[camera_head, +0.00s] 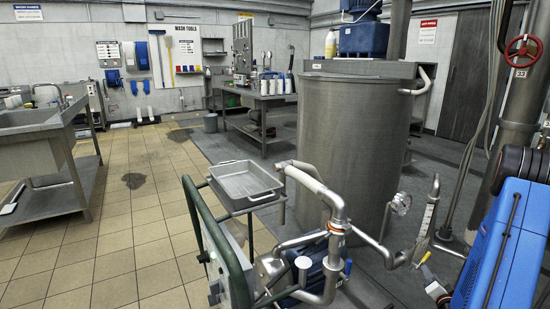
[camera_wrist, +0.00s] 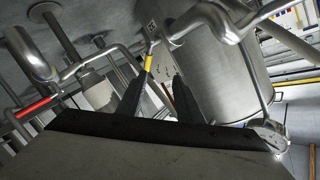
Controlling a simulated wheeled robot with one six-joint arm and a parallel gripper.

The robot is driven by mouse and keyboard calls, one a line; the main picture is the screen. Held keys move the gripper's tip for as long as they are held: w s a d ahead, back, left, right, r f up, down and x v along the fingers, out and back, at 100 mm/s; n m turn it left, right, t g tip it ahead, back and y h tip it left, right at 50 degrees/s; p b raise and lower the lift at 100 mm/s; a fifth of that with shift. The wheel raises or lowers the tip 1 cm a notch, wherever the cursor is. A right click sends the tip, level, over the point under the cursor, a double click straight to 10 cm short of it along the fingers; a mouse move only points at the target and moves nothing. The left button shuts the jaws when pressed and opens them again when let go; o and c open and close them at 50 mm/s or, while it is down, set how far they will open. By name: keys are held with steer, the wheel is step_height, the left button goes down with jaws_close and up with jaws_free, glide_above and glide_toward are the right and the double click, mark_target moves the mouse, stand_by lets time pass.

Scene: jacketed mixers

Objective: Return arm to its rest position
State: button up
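My gripper (camera_wrist: 160,76) shows in the wrist view as two dark fingers standing apart, with a gap and no object seen between them. A yellow-sleeved lever or handle (camera_wrist: 148,63) is just beyond the left fingertip; I cannot tell whether they touch. In the head view a small yellow handle (camera_head: 426,257) is at the pipework at lower right, close to the blue arm (camera_head: 497,245), which is mine. The fingers are not clear in the head view. The arm is extended low beside the pipes, near the large steel vessel (camera_head: 352,130).
A pump cart with a green frame (camera_head: 205,235) and a steel tray (camera_head: 246,183) stands in front of the vessel. A round gauge (camera_head: 401,203) and a vertical pipe with a red handwheel (camera_head: 523,50) are near the arm. The tiled floor (camera_head: 110,245) at left is largely clear.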

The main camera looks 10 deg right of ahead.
steer(key=w+a+r+n+g+y, duration=0.1)
steer(key=w+a+r+n+g, duration=0.25)
steer(key=a+r, duration=0.65)
steer(key=s+a+r+n+g+y, duration=0.1)
steer(key=s+a+r+n+g, duration=0.2)
steer(key=a+r, duration=0.7)
steer(key=s+a+r+n+g+y, duration=0.1)
steer(key=s+a+r, duration=0.2)
steer(key=s+a, duration=0.3)
steer(key=s+a+r+n+g+y, duration=0.1)
steer(key=s+a+r+n, duration=0.1)
steer(key=s+a, duration=0.5)
steer(key=s+a+r+n+g+y, duration=0.1)
steer(key=s+a+r, duration=0.3)
steer(key=s, duration=1.1)
steer(key=a+n, duration=0.1)
steer(key=a, duration=0.2)
steer(key=shift+y, duration=0.3)
steer(key=shift+w+d+n+g, duration=0.1)
steer(key=shift+n+g, duration=0.15)
